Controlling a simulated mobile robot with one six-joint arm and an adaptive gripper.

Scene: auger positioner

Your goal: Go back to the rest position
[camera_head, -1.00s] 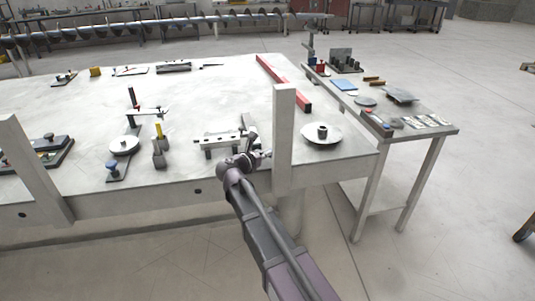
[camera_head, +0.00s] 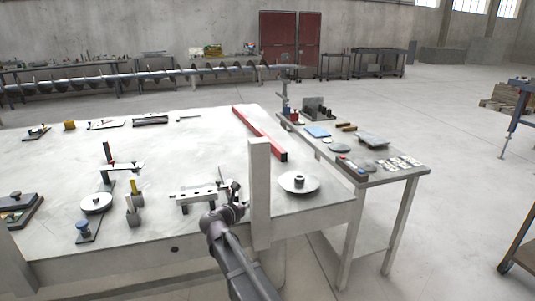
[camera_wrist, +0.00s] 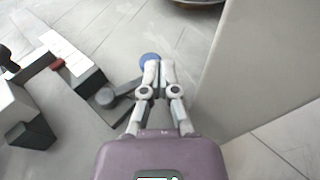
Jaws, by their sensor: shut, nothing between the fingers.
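My gripper (camera_head: 235,191) is over the near edge of the large light-grey bench (camera_head: 190,250), just left of a pale upright post (camera_head: 260,195). In the wrist view its two fingers (camera_wrist: 159,66) are together, with nothing between them. A grey clamp-like fixture (camera_head: 195,198) lies on the bench just left of my gripper. In the wrist view a blue round knob (camera_wrist: 148,58) shows just beyond the fingertips; I cannot tell whether it touches them. The post (camera_wrist: 265,65) fills the right side of that view.
A round plate with a hub (camera_head: 299,184) lies right of the post. A red bar (camera_head: 258,132) lies farther back. A side table (camera_head: 380,178) with tools stands at the right. Several small fixtures stand on the bench's left.

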